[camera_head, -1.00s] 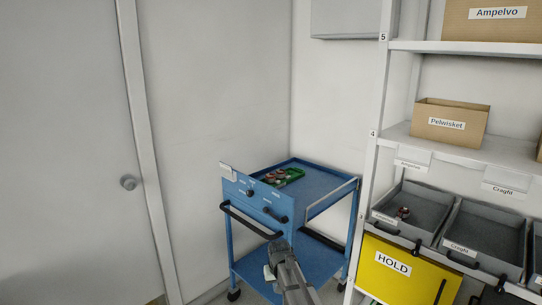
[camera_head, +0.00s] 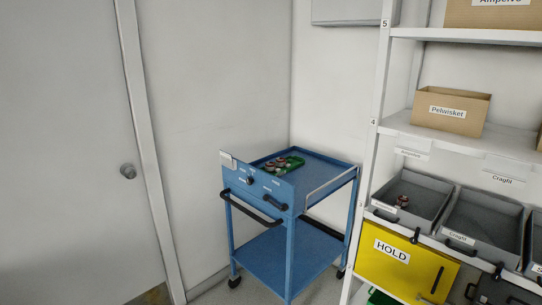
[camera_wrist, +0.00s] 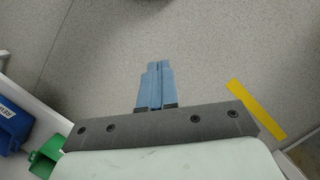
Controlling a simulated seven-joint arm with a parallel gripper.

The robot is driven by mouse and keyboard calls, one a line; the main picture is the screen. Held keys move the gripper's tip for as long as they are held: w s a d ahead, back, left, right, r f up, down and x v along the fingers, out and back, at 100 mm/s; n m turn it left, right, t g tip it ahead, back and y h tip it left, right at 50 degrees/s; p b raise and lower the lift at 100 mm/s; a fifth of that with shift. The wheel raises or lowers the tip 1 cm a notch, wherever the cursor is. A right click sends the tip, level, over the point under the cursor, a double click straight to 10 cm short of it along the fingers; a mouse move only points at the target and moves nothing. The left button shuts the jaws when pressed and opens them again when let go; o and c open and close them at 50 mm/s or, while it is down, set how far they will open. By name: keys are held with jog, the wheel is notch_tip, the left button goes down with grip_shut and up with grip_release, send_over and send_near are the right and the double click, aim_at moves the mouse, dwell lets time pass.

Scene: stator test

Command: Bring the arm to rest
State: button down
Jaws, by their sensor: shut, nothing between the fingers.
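My gripper (camera_wrist: 154,66) shows in the wrist view, with its two blue-grey fingers together and nothing between them. It points at bare speckled floor. In the head view my gripper and arm do not show.
A blue cart (camera_head: 265,258) stands in the corner with a green tray (camera_head: 296,163) holding small parts on top. A shelf rack (camera_head: 455,39) with grey bins and a yellow HOLD bin (camera_head: 400,268) is at right. The wrist view shows a green bin (camera_wrist: 46,156), a blue bin (camera_wrist: 12,128) and a yellow floor strip (camera_wrist: 256,108).

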jog(key=s+d+f+g, duration=0.1)
jog(key=s+d+f, duration=0.1)
jog(key=s, duration=0.7)
jog(key=s+d+f+m+g, duration=0.1)
jog(key=s+f, duration=0.3)
jog(key=s, duration=0.5)
jog(key=shift+s+d+f+g, duration=0.2)
jog(key=shift+s+d+g, duration=0.25)
jog(key=shift+g, duration=0.25)
